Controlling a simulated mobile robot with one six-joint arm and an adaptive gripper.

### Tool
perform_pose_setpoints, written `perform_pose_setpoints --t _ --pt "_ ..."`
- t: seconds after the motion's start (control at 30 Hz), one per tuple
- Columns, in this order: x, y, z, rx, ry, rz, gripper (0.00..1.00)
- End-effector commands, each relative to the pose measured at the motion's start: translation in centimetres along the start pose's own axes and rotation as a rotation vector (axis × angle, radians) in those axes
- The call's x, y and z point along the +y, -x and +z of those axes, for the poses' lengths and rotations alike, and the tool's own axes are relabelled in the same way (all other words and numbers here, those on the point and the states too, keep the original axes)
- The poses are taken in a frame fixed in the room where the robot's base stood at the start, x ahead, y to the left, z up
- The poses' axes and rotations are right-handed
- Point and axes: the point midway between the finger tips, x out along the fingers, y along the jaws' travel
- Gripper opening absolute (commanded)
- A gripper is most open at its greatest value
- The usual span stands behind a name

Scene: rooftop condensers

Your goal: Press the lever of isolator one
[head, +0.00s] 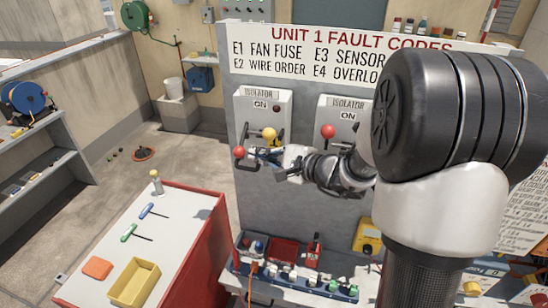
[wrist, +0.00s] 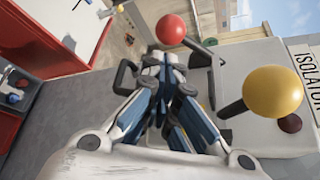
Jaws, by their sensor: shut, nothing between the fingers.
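The left isolator box (head: 282,103) is a pale grey box labelled ISOLATOR and ON; I cannot read a number on it. A yellow ball knob (head: 269,134) and a red ball knob (head: 239,152) on dark stems are at its lower front. In the wrist view the red knob (wrist: 171,29) is just beyond my fingertips and the yellow knob (wrist: 273,92) is to their right. My gripper (head: 252,155) is shut and empty, just right of the red knob and below the yellow one. I cannot tell whether it touches the red knob (wrist: 171,29).
A second isolator box (head: 345,105) with its own red knob (head: 328,131) is to the right, partly hidden by my arm. Below is a shelf (head: 290,287) with small parts. A red cart (head: 205,235) with tools and a yellow tray (head: 135,283) stands at lower left.

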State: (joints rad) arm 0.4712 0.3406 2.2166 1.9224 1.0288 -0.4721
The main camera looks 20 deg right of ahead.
Motion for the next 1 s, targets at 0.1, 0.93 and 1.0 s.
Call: perform_pose_setpoints --t 0.1,0.93,1.0 --pt "0.0 -1.4 0.0 -0.002 0.001 0.000 0.00" --pt "-0.1 -1.2 1.6 -0.001 -0.111 0.059 0.00" --pt "-0.2 -1.2 1.7 -0.001 -0.112 0.060 0.00"
